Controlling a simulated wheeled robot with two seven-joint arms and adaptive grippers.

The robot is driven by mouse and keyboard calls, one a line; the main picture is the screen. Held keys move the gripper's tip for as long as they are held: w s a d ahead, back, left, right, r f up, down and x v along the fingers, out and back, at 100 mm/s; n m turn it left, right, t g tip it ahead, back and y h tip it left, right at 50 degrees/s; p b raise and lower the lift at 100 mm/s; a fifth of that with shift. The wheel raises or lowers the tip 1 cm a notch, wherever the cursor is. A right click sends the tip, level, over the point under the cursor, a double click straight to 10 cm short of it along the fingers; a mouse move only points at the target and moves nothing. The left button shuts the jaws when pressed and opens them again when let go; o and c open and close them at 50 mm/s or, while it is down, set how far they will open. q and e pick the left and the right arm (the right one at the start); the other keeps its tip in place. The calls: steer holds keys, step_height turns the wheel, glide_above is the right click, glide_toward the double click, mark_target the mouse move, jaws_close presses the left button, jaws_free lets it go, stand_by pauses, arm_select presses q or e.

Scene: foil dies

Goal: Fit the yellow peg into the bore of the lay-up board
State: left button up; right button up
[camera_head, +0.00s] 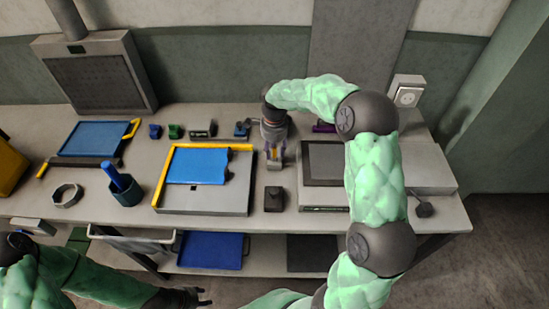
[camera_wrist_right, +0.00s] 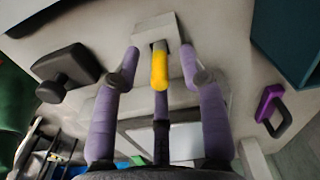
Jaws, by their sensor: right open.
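The yellow peg (camera_wrist_right: 160,68) stands between the purple fingers of my right gripper (camera_wrist_right: 153,72) in the right wrist view, beside a pale grey block (camera_wrist_right: 150,32). A gap shows between the peg and the two side fingers. In the head view my right gripper (camera_head: 275,158) points down at the back of the bench, its fingers open around the peg. My left gripper (camera_head: 205,297) is low in front of the bench, fingers apart and empty.
A black knobbed block (camera_head: 274,198) sits in front of my right gripper. A grey unit with a dark panel (camera_head: 310,209) lies to its right, partly behind my arm.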

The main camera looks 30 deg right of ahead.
jaws_close()
steer(key=shift+r, duration=0.1)
steer(key=shift+r, duration=0.75)
steer(key=s+a+r+p, duration=0.4)
steer(key=s+r, duration=0.7)
steer(key=s, duration=0.2)
steer(key=shift+s+r, duration=0.25)
